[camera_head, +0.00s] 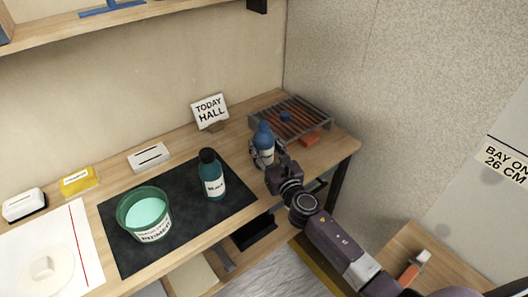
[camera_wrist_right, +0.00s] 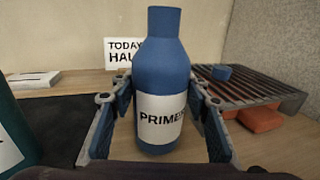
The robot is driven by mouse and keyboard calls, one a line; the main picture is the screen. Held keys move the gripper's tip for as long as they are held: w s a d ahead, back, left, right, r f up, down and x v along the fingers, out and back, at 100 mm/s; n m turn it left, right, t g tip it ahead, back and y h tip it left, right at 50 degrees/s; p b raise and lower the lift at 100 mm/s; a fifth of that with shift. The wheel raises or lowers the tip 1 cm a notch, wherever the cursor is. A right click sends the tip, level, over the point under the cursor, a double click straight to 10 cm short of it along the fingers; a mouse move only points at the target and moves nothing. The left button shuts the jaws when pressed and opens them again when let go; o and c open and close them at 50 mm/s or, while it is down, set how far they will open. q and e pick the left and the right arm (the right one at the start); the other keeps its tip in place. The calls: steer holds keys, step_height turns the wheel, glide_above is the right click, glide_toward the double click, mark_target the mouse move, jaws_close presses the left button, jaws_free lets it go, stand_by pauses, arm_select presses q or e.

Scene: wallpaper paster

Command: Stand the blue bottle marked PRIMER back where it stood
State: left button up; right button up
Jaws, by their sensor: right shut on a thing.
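The blue bottle marked PRIMER (camera_head: 265,143) is upright at the right part of the bench, just right of the dark mat (camera_head: 125,259). In the right wrist view the bottle (camera_wrist_right: 160,85) stands between the two fingers, its white label facing the camera and no cap on its neck. My right gripper (camera_head: 264,157) is shut on its lower body; it also shows in the right wrist view (camera_wrist_right: 160,115). I cannot tell whether the bottle's base touches the bench. My left gripper is not in view.
A dark teal bottle with a black cap (camera_head: 212,176) and a green tub (camera_head: 143,215) stand on the mat. Behind are a TODAY HALL sign (camera_head: 210,110) and a wire rack (camera_head: 301,112) with a small blue piece (camera_head: 285,116). An orange block (camera_head: 309,140) lies by the rack.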

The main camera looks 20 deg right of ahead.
steer(key=shift+f, duration=0.45)
steer(key=shift+f, duration=0.1)
steer(key=o, duration=1.4)
steer(key=shift+o, duration=0.2)
steer(key=shift+s, duration=0.1)
steer(key=s, duration=0.7)
steer(key=s+d, duration=0.1)
steer(key=s, duration=0.2)
steer(key=shift+s, duration=0.2)
steer(key=shift+s+b, duration=0.3)
steer(key=shift+s, duration=0.4)
